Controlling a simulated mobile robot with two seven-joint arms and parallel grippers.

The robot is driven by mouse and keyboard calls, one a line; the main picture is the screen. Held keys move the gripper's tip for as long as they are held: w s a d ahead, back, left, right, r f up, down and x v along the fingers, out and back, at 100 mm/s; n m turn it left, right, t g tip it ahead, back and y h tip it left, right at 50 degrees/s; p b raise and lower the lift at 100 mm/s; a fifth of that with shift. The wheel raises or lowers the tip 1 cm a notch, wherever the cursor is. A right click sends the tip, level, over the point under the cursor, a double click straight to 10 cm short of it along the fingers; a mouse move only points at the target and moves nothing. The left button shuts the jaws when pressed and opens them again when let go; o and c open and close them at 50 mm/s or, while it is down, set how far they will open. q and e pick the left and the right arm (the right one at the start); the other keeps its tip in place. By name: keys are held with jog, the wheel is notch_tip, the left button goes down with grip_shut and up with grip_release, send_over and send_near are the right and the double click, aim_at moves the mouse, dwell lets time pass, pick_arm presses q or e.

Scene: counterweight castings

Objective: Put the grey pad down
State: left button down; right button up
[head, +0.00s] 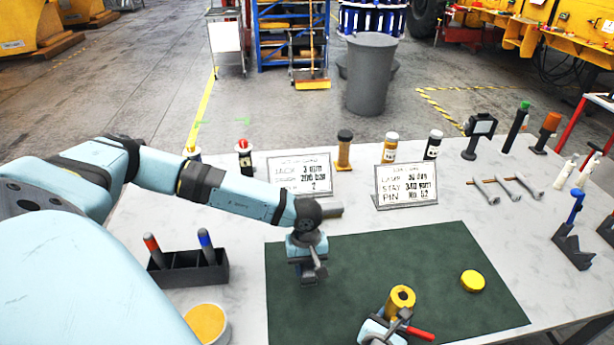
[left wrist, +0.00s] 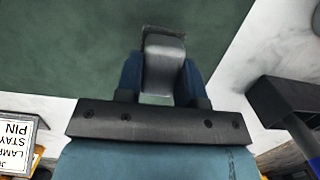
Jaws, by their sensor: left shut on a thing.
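My left gripper (head: 309,270) is over the left part of the dark green mat (head: 350,265), pointing down. In the left wrist view its two blue fingers (left wrist: 161,80) are shut on the grey pad (left wrist: 164,62), a small block with a rounded top edge. The pad is between the fingers with the mat behind it. Whether the pad touches the mat I cannot tell. In the head view the gripper mostly hides the pad. What looks like my right gripper (head: 385,330) shows at the bottom edge, beside a yellow hollow cylinder (head: 401,298); its jaws are unclear.
A yellow disc (head: 472,281) lies on the mat's right part. A red-handled tool (head: 418,332) lies near the cylinder. A black holder (head: 188,268) with red and blue pens and a yellow-topped tub (head: 207,323) stand left. Two sign cards (head: 300,175) stand behind. The mat's middle is clear.

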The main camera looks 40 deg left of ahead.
aim_at(307, 277)
pick_arm(q)
jog(key=shift+f, duration=2.3)
jog(key=shift+f, duration=0.15)
jog(key=c, duration=0.7)
grip_release()
jog(key=shift+c, duration=0.2)
jog(key=r, duration=0.4)
jog(key=a+r, duration=0.1)
jog(key=r, duration=0.3)
jog(key=w+r, duration=0.1)
jog(key=r, duration=0.3)
jog(key=shift+a+r, duration=0.15)
jog(key=shift+o, duration=0.4)
